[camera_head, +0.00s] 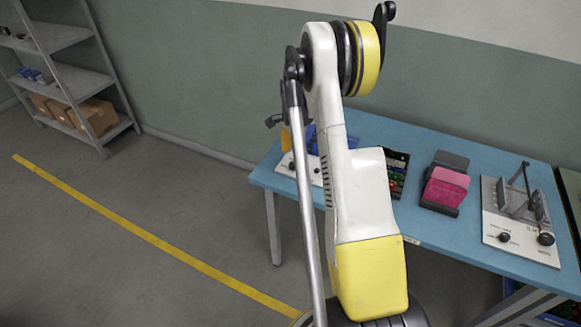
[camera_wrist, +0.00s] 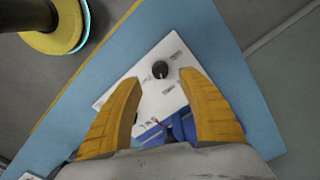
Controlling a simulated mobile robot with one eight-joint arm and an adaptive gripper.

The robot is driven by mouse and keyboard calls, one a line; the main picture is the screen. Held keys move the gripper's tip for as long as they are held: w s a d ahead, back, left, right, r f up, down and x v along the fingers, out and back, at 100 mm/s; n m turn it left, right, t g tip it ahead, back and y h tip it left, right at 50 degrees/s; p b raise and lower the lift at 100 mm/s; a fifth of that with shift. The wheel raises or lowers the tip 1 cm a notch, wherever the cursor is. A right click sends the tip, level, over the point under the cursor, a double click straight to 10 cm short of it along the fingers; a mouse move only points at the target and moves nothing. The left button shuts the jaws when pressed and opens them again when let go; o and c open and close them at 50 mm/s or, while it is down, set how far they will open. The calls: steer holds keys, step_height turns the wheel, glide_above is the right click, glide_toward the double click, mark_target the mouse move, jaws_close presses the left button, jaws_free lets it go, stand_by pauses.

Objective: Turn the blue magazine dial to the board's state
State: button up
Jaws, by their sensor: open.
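A white plate (camera_wrist: 108,97) with a round black dial (camera_wrist: 160,69) lies on the blue table in the wrist view. Small markings surround the dial, too small to read. A blue magazine (camera_wrist: 152,135) sits on the plate, partly hidden by my gripper. My gripper (camera_wrist: 158,78) is open and empty, its two yellow fingers either side of the plate's middle, with the dial showing between and just beyond the tips. In the head view the blue magazine (camera_head: 311,138) and the plate (camera_head: 287,166) show beside my arm, which hides much of them. I cannot make out the board's state.
On the table (camera_head: 455,146) stand a dark tray (camera_head: 398,165) of coloured parts, a pink box (camera_head: 446,186) in a dark holder, and a grey-white device (camera_head: 515,245) with black knobs. A wall runs behind the table. Shelves (camera_head: 65,75) stand far left; the floor between is clear.

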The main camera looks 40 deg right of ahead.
mark_target(293, 164)
step_height(293, 164, down, 5)
steer(key=shift+f+b, duration=0.1)
steer(key=shift+b, duration=0.55)
jaws_close()
